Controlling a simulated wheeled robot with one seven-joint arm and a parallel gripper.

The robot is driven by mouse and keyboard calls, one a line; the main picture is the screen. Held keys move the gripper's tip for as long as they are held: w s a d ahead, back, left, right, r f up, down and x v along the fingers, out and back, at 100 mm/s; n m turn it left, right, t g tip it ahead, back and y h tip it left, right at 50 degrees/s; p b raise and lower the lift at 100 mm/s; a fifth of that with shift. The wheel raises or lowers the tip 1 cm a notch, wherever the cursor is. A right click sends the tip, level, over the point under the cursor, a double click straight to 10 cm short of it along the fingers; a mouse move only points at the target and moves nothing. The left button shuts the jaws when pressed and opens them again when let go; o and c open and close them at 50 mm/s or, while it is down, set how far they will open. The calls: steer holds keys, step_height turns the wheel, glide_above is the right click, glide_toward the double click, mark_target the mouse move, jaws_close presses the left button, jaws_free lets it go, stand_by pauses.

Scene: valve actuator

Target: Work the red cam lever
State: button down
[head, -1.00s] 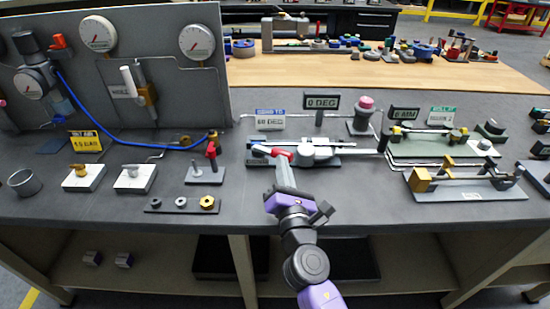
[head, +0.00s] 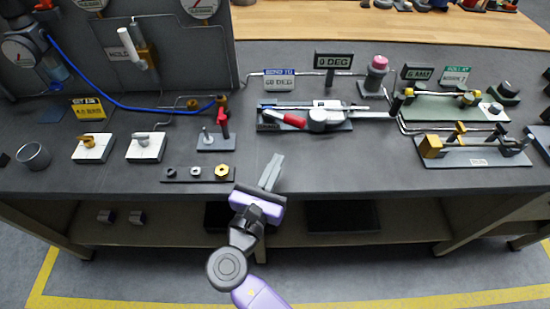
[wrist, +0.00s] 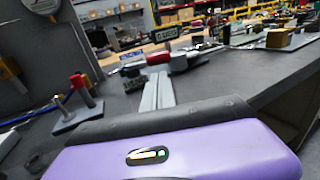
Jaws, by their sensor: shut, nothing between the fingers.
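The red cam lever (head: 293,120) lies low on a grey bending fixture (head: 338,126) at the middle back of the bench. Its red end points right and toward the front, next to a round grey hub (head: 319,117). It also shows in the wrist view (wrist: 158,58), beyond the fingers. My gripper (head: 276,160) is shut and empty over the front part of the bench, in front of the lever and apart from it. In the wrist view, the closed grey fingers (wrist: 158,90) point toward the fixture.
A small block with a red-handled valve (head: 223,122) stands left of the fixture. A dark strip with several nuts (head: 197,173) lies near the front edge. A brass-ended fixture (head: 472,152) stands right. A sign (head: 333,60) reads "0 DEG".

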mark_target(299, 127)
steer(key=p+x, duration=0.1)
steer(key=x, duration=1)
steer(key=shift+r, duration=0.1)
steer(key=shift+w, duration=0.1)
steer(key=shift+w+d+p, duration=0.65)
steer(key=shift+w+d, duration=0.6)
steer(key=shift+w, duration=0.2)
